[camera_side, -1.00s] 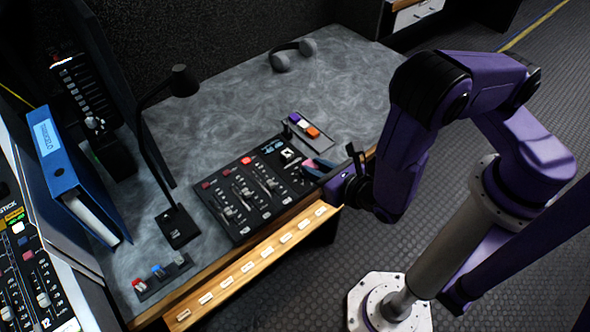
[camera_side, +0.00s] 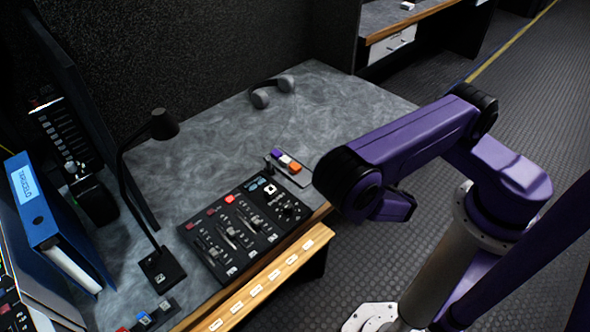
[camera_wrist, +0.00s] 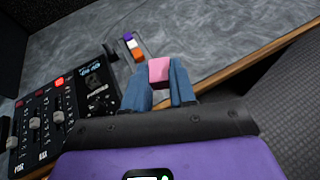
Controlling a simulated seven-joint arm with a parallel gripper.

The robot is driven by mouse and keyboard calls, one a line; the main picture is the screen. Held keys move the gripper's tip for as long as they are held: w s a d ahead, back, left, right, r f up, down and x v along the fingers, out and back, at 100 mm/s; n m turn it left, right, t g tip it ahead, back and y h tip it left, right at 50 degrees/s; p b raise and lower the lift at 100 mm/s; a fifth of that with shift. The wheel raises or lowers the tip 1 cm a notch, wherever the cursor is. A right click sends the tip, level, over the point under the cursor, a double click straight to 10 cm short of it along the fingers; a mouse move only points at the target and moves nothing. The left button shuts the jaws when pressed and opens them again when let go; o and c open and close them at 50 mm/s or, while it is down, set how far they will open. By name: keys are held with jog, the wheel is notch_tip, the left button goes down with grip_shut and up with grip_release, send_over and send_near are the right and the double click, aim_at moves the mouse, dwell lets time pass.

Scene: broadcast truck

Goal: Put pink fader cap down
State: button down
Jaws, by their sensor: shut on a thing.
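The pink fader cap (camera_wrist: 159,69) shows in the wrist view between the blue fingers of my gripper (camera_wrist: 163,85), which is shut on it. Behind it in that view is the grey desk top near its wooden front edge. In the side view my gripper is hidden behind my purple arm, and the pink cap is not visible there. A small tray (camera_side: 303,180) on the desk holds purple, white and orange caps in a row. The tray also shows in the wrist view (camera_wrist: 147,57), just beyond and left of the held cap.
The mixer panel (camera_side: 240,226) with faders lies at the desk's front edge, left of the tray. A second tray with red and blue caps (camera_side: 144,318) is at the lower left. Desk right of the tray is clear.

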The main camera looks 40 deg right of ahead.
jog(key=w+f, duration=0.2)
jog(key=w, duration=0.2)
jog(key=w+f, duration=0.3)
jog(key=w, duration=0.1)
jog(key=w+f, duration=0.3)
jog(key=w, duration=0.1)
jog(key=shift+w+a+f, duration=0.15)
jog(key=shift+w+f, duration=0.1)
jog(key=shift+w, duration=0.05)
jog(key=shift+w+f, duration=0.5)
jog(key=shift+f, duration=0.1)
jog(key=shift+a+f, duration=0.1)
jog(key=shift+f, duration=1.55)
jog(key=c, duration=1.2)
grip_release()
jog(key=shift+f, duration=0.1)
